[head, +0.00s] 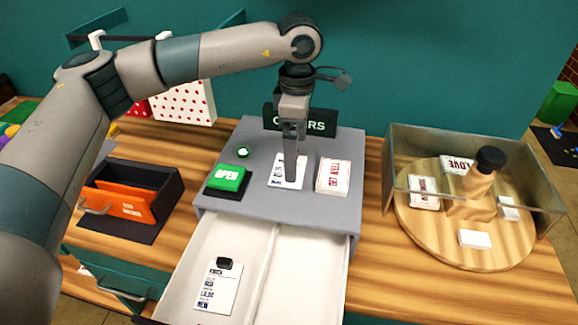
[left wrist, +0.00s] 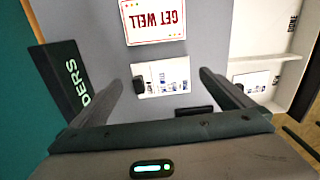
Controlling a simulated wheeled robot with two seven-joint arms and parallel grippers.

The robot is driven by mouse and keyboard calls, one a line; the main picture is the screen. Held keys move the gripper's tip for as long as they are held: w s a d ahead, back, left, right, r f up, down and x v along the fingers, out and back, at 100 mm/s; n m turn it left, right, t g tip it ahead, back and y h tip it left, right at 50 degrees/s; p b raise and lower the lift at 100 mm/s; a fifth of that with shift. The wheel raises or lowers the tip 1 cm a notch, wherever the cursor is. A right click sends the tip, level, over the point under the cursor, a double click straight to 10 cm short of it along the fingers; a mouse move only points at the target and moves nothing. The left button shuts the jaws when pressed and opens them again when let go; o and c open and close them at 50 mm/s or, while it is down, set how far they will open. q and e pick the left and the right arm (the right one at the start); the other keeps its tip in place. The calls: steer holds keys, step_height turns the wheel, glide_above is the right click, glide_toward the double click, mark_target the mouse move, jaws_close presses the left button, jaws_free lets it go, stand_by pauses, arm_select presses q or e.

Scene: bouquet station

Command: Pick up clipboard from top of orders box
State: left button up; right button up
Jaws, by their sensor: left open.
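A small white clipboard (head: 279,181) with printed lines lies flat on top of the grey orders box (head: 261,152). In the left wrist view the clipboard (left wrist: 166,74) shows its dark clip at its left end. My left gripper (head: 291,166) points down over the clipboard and hides part of it in the head view. In the left wrist view its two fingers are spread apart, one toward each end of the clipboard, with nothing held between them. I cannot tell the exact height gap. My right gripper is not in view.
A GET WELL card (head: 333,176) and a green OPEN block (head: 228,179) flank the clipboard. The ORDERS sign (head: 318,125) stands behind. The drawer (head: 300,270) below is open with another clipboard (head: 218,285) inside. A glass-walled turntable (head: 465,245) stands right.

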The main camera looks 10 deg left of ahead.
mark_target(277, 179)
arm_select(q)
steer(key=shift+f+p, duration=0.3)
steer(key=shift+p, duration=0.05)
step_height(277, 179, down, 3)
steer(key=shift+s+r+p, duration=0.1)
steer(key=shift+p, duration=0.7)
steer(key=shift+f, duration=0.4)
steer(key=shift+c, duration=0.3)
steer(key=c, duration=0.9)
